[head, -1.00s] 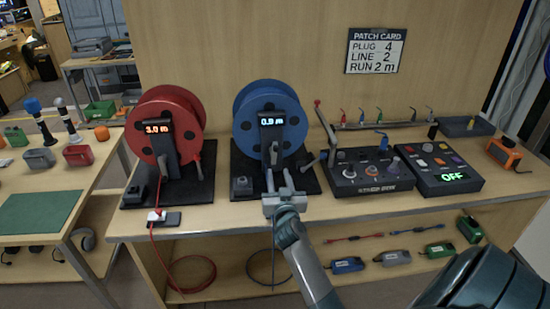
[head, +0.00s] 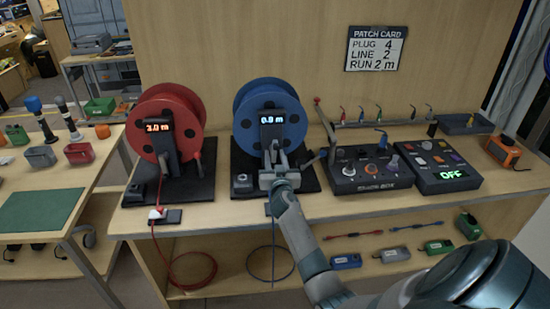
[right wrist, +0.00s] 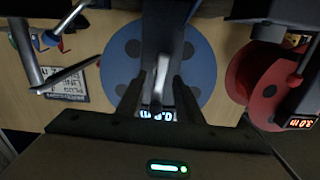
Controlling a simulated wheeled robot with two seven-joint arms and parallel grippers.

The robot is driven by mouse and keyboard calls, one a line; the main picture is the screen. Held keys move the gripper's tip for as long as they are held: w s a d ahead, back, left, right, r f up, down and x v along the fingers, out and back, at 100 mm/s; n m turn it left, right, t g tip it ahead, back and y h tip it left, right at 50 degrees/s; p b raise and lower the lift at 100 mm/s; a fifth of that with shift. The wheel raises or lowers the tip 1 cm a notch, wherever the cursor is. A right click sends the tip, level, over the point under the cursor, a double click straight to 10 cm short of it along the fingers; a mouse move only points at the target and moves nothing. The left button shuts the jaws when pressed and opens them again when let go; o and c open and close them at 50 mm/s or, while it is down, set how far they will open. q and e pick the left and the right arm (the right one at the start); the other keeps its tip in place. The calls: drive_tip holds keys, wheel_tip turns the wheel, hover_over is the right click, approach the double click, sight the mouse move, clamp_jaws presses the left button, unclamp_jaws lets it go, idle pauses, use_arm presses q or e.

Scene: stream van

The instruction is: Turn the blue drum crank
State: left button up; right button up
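The blue drum (head: 270,100) stands on a dark base on the bench, with a dark post and a lit readout in front that seems to show under one metre. My right gripper (head: 276,155) is low in front of this post. In the right wrist view the blue drum (right wrist: 122,62) appears upside down. There a pale grey bar (right wrist: 162,75), possibly the crank's grip, shows between the fingers (right wrist: 160,90). The fingers stand apart with gaps beside it; I cannot tell if either touches it. The crank arm is mostly hidden. My left gripper is not in view.
A red drum (head: 167,108), reading 3.0 m, stands to the left. A black control box (head: 372,184) and an OFF-lit panel (head: 452,178) stand close on the right. The bench's front edge runs below my right arm. A patch card (head: 375,50) hangs behind.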

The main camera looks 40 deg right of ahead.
drive_tip(key=shift+c, duration=0.4)
clamp_jaws()
drive_tip(key=shift+n, duration=0.3)
